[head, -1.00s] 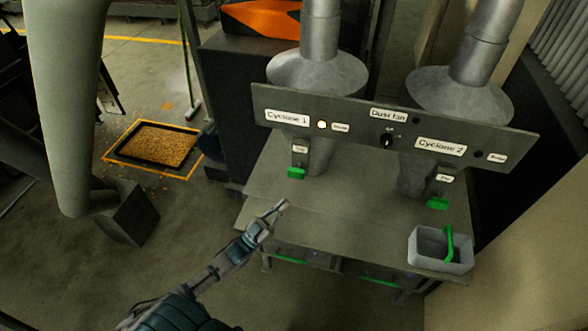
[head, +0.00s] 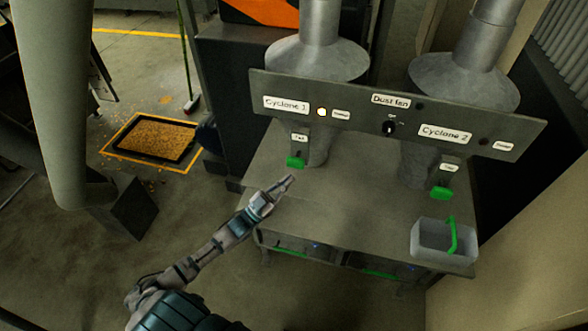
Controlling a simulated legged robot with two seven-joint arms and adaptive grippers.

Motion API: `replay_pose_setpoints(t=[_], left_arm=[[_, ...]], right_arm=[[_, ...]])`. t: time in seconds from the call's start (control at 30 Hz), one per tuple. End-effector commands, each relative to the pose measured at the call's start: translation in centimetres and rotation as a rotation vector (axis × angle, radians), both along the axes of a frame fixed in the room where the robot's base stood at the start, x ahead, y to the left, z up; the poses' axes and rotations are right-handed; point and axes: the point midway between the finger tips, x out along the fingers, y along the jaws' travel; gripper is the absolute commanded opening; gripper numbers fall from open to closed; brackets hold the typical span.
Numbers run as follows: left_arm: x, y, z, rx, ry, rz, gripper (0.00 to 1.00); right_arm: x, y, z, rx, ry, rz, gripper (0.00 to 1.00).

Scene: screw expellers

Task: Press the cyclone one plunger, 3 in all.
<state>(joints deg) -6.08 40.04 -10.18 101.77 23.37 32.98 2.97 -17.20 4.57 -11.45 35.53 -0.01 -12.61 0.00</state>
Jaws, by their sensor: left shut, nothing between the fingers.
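The cyclone one plunger (head: 296,162) is a green block under a small label, below the "Cyclone 1" sign (head: 286,104) on the grey panel. A lit white lamp (head: 322,112) is beside that sign. My left gripper (head: 289,180) is shut and empty. In the picture its tip is just below the green plunger, with a small gap between them. I cannot tell how far apart they are in depth. My right gripper is not in view.
The cyclone two plunger (head: 441,193) is at the right, above a grey bin (head: 443,245) with a green handle. The dust fan knob (head: 388,128) is mid-panel. The grey bench top (head: 350,215) is clear in the middle. A tray of grain (head: 152,138) lies on the floor.

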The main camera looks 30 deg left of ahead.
Motion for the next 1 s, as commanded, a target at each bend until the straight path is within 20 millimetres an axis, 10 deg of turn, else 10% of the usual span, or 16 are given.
replay_pose_setpoints(t=[1.0], left_arm=[[2.6, 0.6, 0.0, -0.001, 0.001, 0.001, 0.0]], right_arm=[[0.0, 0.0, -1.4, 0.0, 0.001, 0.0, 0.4]])
